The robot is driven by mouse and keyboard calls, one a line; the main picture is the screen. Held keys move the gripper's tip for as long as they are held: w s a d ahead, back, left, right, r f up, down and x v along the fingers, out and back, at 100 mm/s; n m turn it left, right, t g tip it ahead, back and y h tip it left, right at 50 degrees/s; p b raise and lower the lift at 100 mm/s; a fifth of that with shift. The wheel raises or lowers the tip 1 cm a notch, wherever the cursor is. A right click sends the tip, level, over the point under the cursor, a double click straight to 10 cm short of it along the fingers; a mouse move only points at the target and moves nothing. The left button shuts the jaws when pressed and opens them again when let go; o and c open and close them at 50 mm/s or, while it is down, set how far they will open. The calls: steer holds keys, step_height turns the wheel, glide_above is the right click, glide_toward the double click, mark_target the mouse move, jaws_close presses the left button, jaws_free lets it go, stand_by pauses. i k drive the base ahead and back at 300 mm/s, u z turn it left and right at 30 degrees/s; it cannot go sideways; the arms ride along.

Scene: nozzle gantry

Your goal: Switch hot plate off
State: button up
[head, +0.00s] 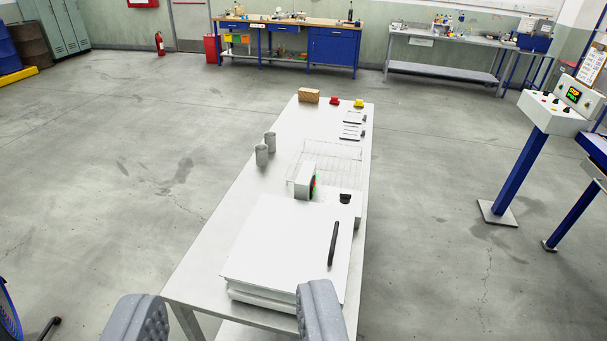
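A large flat white slab-like unit (280,245) lies on the near end of the long white table (190,280). A black bar (333,243) lies along its right side. Just behind it stand a small white box (305,181) with a green and red face turned right and a black knob-like piece (345,198). I cannot tell which of these belong to the hot plate, or read a switch state. My gripper (228,312) is open and empty; its grey padded fingers are wide apart at the bottom of the head view, the right one overlapping the unit's front corner.
Behind are a wire rack (330,163), grey cylinders (265,150), a tan block (309,96), and red (335,100) and yellow (359,103) pieces. A control console (553,111) on a blue post stands right. Workbenches line the back wall. Floor beside the table is clear.

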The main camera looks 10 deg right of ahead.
mark_target(344, 199)
steer(key=z, duration=0.05)
steer(key=i, duration=1.65)
steer(key=z, duration=0.65)
